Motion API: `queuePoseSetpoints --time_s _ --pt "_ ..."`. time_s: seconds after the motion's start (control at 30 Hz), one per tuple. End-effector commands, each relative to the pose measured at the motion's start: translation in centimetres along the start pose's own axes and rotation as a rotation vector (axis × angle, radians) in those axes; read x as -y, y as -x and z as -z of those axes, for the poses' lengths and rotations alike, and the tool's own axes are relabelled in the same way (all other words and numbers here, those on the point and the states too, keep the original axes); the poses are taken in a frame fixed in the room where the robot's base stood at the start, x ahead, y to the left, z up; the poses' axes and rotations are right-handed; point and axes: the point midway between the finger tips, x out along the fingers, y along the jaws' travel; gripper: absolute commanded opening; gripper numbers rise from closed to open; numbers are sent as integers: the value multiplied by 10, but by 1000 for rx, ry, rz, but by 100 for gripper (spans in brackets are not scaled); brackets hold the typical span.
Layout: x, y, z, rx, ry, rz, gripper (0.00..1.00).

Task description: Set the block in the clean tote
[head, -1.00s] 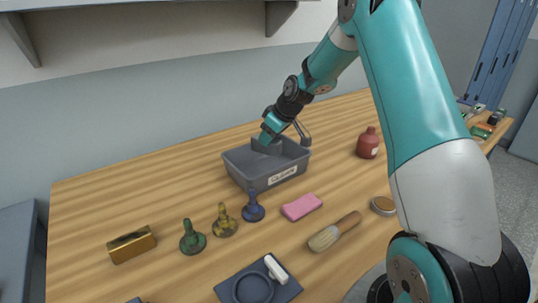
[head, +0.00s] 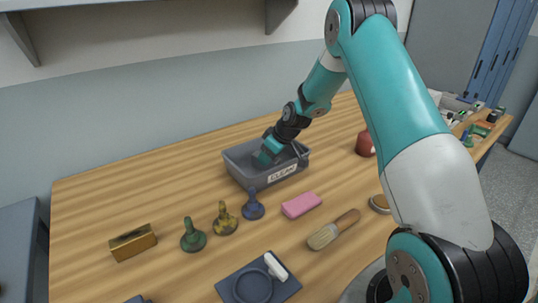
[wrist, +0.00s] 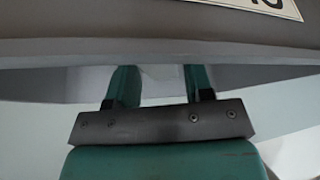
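The grey tote (head: 240,172) with a CLEAN label stands at the back middle of the table. My gripper (head: 268,156) reaches down into it, with its fingertips low inside the walls. In the wrist view my gripper (wrist: 160,85) shows two green fingers set apart. The tote's labelled wall (wrist: 130,50) hides their tips. A pale patch shows between the fingers, and I cannot tell whether it is a held thing or the background. A gold block (head: 132,243) lies on the table at the left, well away from the gripper.
Green (head: 193,238), yellow (head: 224,220) and blue (head: 253,207) knobbed pieces stand before the tote. A pink sponge (head: 301,205), brush (head: 332,231), dark tray (head: 284,291), round tin (head: 379,204) and red bottle (head: 365,145) are nearby. The table's back left is clear.

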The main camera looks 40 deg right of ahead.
Motion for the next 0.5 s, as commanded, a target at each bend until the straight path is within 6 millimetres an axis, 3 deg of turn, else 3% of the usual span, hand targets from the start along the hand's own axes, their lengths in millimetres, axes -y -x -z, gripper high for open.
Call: queuePoseSetpoints --time_s 0.33,0.5 --pt "0 2 1 0 0 0 61" --pt "-1 18 1 -2 -1 -3 61"
